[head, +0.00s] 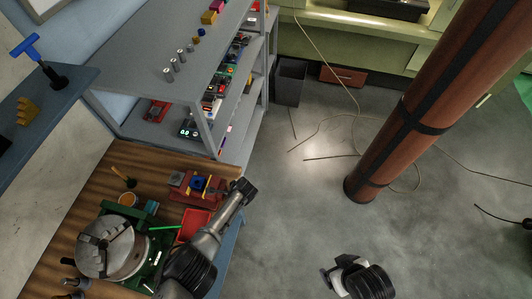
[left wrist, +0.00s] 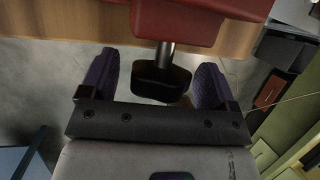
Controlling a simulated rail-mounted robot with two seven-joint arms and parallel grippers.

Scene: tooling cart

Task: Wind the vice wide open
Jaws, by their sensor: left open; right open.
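The red vice (head: 193,192) stands on the wooden bench top, with a blue and yellow piece at its jaws. In the left wrist view the vice's red body (left wrist: 190,22) fills the top, and a metal shaft with a black handle (left wrist: 160,82) comes out towards me. My left gripper (left wrist: 157,62) is open, its two purple fingers on either side of the handle; I see gaps on both sides. My right gripper (head: 334,278) hangs over the floor at the bottom, away from the bench.
A round metal chuck (head: 106,248) on a green base and a red tray (head: 193,226) share the bench (head: 62,218). A grey shelf (head: 150,80) stands behind. A brown column (head: 405,130) rises at the right. The grey floor (head: 290,215) between is mostly clear.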

